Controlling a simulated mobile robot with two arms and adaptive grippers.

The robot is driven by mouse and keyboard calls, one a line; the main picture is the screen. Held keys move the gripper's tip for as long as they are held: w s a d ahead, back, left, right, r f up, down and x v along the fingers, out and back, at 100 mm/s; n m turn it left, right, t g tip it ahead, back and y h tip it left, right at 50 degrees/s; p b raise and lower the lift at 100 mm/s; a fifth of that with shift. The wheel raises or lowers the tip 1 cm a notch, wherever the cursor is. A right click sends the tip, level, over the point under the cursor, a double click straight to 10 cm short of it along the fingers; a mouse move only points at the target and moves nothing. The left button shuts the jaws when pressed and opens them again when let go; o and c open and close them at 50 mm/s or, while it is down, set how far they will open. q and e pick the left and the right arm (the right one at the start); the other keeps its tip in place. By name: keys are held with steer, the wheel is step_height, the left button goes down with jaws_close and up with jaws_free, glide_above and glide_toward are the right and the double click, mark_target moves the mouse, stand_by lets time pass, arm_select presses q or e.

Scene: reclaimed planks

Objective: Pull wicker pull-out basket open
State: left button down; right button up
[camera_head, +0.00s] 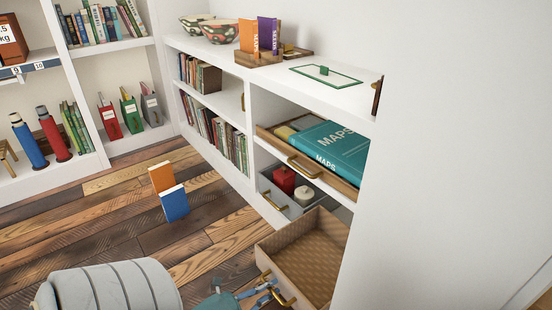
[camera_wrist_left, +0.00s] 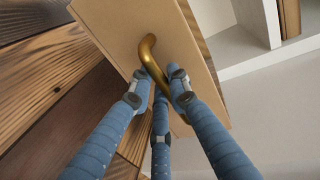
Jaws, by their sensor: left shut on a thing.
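The wicker pull-out basket (camera_head: 312,262) is the lowest pull-out in the white shelf unit, at the bottom of the head view. It stands out from the unit, and its woven inside looks empty. Its tan front panel (camera_wrist_left: 115,25) and curved brass handle (camera_wrist_left: 148,52) fill the top of the left wrist view. My left gripper (camera_head: 270,290) is at the front of the basket. In the left wrist view its blue fingers (camera_wrist_left: 160,88) are shut around the lower part of the handle. My right gripper is not in view.
Above the basket are a grey drawer (camera_head: 270,190) with a red jar and a white jar, and a wooden tray (camera_head: 285,152) holding a teal MAPS book (camera_head: 330,150). An orange and a blue book (camera_head: 174,203) stand on the plank floor, which is otherwise clear there.

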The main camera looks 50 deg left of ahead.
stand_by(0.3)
arm_select(q)
steer(key=c, duration=1.7)
jaws_free()
steer(key=shift+v, duration=6)
